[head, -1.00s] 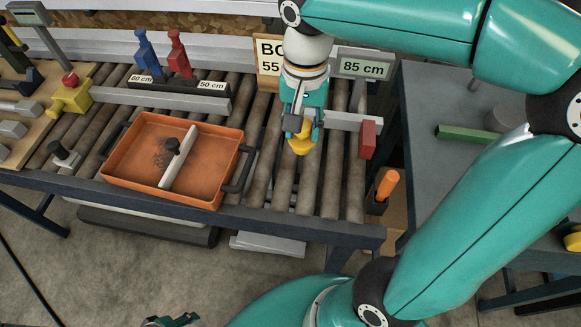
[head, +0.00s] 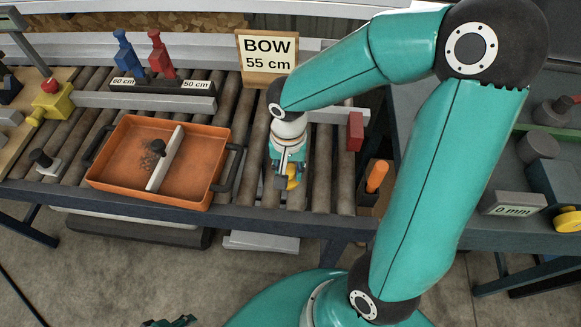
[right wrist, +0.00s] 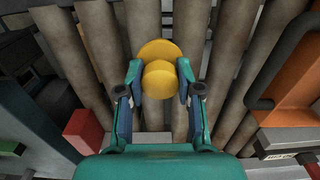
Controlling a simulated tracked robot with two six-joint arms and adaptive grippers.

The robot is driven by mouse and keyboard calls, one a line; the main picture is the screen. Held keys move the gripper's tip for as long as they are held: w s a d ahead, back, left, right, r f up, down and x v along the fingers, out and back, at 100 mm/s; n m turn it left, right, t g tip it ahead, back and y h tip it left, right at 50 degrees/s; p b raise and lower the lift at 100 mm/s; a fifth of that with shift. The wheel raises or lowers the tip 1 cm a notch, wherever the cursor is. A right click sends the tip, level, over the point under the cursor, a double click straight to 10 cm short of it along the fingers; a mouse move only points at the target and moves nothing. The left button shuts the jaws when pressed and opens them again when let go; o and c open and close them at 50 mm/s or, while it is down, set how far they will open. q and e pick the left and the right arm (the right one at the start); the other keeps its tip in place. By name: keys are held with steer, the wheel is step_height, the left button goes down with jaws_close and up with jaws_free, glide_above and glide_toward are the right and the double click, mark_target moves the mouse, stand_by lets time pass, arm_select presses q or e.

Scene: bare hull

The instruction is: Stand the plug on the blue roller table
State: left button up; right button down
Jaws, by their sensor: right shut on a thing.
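The yellow plug (head: 293,180) is in my right gripper (head: 284,182), over the front part of the blue roller table (head: 250,211), right of the orange tray. In the right wrist view the plug (right wrist: 157,80) shows a small disc-shaped end in front of a wider round part, with a finger on either side; the right gripper (right wrist: 157,82) is shut on it. Rollers lie behind it. I cannot tell whether the plug touches them. A small teal and dark piece at the bottom edge seems to be my left gripper (head: 170,321); its jaws are unclear.
The orange tray (head: 111,192) with a white divider lies left of the plug. A red block (head: 355,132) on a grey bar is behind right. A BOW sign (head: 267,58) stands at the back. Rollers just right of the plug are bare.

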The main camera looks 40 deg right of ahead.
mark_target(289, 169)
steer(key=shift+f, duration=0.2)
steer(key=c, duration=0.8)
jaws_free()
steer(key=shift+o, duration=0.2)
step_height(289, 169, up, 12)
steer(key=shift+r, duration=0.15)
steer(key=shift+s, duration=0.1)
